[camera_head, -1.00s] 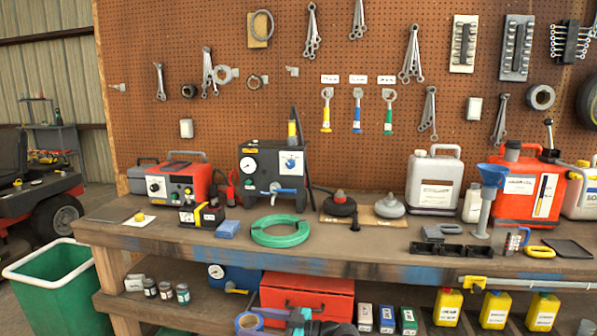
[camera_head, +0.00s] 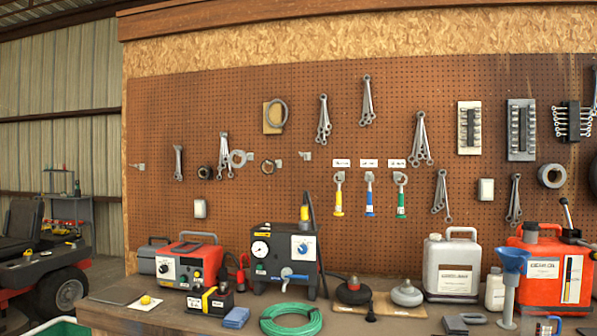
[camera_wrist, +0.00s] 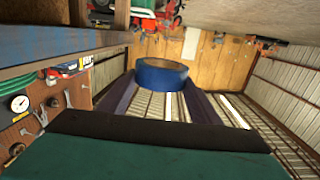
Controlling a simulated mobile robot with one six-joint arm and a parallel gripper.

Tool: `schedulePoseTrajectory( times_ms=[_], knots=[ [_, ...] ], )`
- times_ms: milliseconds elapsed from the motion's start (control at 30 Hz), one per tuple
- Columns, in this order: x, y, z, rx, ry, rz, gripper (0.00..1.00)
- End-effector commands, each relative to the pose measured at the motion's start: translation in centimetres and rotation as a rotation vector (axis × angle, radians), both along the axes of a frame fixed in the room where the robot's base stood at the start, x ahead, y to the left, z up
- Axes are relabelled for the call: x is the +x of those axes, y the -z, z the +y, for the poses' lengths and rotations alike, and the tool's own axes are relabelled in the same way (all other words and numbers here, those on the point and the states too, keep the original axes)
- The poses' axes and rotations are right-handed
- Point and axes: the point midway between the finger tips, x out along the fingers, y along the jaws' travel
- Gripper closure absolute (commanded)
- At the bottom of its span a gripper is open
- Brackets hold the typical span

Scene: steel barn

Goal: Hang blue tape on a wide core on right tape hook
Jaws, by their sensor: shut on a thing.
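The blue tape (camera_wrist: 162,76), a thick ring with a wide tan core, is held between the two dark fingers of my gripper (camera_wrist: 165,88) in the wrist view. The head view shows neither the tape nor my gripper. On the brown pegboard (camera_head: 330,110) in the head view, a small grey hook (camera_head: 305,155) sticks out bare on the right. Another bare grey hook (camera_head: 136,166) is at the far left. Between them hang a dark roll (camera_head: 205,172), a grey roll (camera_head: 238,158) and a thin ring (camera_head: 268,166).
The workbench (camera_head: 180,322) below the board carries a red power unit (camera_head: 190,265), a black gauge box (camera_head: 285,262), a green hose coil (camera_head: 290,320) and canisters (camera_head: 452,268). Labelled tools (camera_head: 370,195) hang right of the right hook. The wrist view shows the bench edge (camera_wrist: 60,45) close by.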

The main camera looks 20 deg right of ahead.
Motion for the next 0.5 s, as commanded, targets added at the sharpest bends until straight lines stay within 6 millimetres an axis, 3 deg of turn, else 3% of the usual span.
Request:
schedulePoseTrajectory(
  times_ms=[33, 200, 500],
  knots=[
    [0.0, -1.1, -0.3, 0.0, 0.001, 0.0, 0.65],
    [-0.1, -2.6, -0.8, 0.0, -0.001, 0.0, 0.65],
    [-0.2, -3.1, -1.1, 0.0, -0.004, 0.0, 0.65]
  ],
)
